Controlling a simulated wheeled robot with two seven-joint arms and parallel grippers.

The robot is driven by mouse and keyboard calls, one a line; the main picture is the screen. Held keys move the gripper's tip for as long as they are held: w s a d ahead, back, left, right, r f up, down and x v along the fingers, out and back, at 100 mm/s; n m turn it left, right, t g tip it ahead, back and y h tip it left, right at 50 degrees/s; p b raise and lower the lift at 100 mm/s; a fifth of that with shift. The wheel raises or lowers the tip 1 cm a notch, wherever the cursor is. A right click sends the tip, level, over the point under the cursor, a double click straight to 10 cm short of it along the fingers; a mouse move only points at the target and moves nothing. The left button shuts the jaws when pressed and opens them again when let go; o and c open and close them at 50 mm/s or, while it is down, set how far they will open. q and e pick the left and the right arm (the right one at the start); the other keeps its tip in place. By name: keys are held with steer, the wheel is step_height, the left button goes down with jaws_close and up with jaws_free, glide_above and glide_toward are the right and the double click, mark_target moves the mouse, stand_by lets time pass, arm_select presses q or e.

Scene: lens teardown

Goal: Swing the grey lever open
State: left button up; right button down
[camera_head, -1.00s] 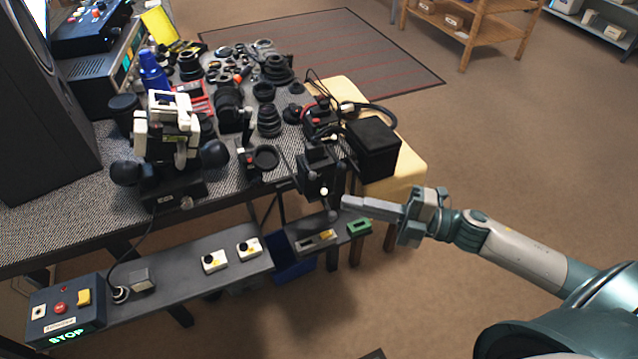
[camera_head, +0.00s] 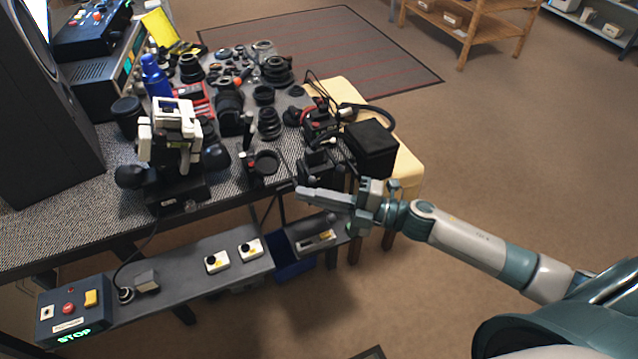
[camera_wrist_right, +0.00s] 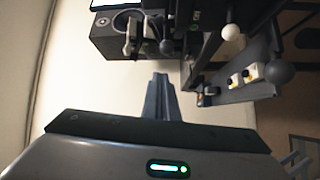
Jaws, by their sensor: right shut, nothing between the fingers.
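In the right wrist view, a lever with a grey ball knob (camera_wrist_right: 280,70) hangs at the right, beside a lever with a white ball knob (camera_wrist_right: 230,32) and one with a dark ball knob (camera_wrist_right: 167,46). I take the grey-knobbed one for the grey lever. My right gripper (camera_wrist_right: 160,80) is shut and empty, left of the grey knob and apart from it in that view. In the head view my right gripper (camera_head: 304,193) lies across the front of the dark lever unit (camera_head: 316,167) at the table's right end, hiding much of its levers. My left gripper is out of view.
The table (camera_head: 80,210) holds several black lens parts and a white clamp device (camera_head: 172,130). A lower shelf (camera_head: 190,268) carries small switch boxes and a STOP box (camera_head: 72,310). Floor at right is clear.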

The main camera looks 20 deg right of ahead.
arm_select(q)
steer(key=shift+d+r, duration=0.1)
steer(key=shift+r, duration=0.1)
arm_select(e)
steer(key=w+d, duration=0.1)
steer(key=d, duration=0.1)
steer(key=shift+w+d+f, duration=0.35)
steer(key=shift+f, duration=0.05)
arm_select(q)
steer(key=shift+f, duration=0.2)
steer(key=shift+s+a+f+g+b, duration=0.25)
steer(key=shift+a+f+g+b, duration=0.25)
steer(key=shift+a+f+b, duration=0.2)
arm_select(e)
steer(key=shift+d+n+g+y, duration=0.4)
steer(key=shift+n+g, duration=0.2)
steer(key=shift+g, duration=0.1)
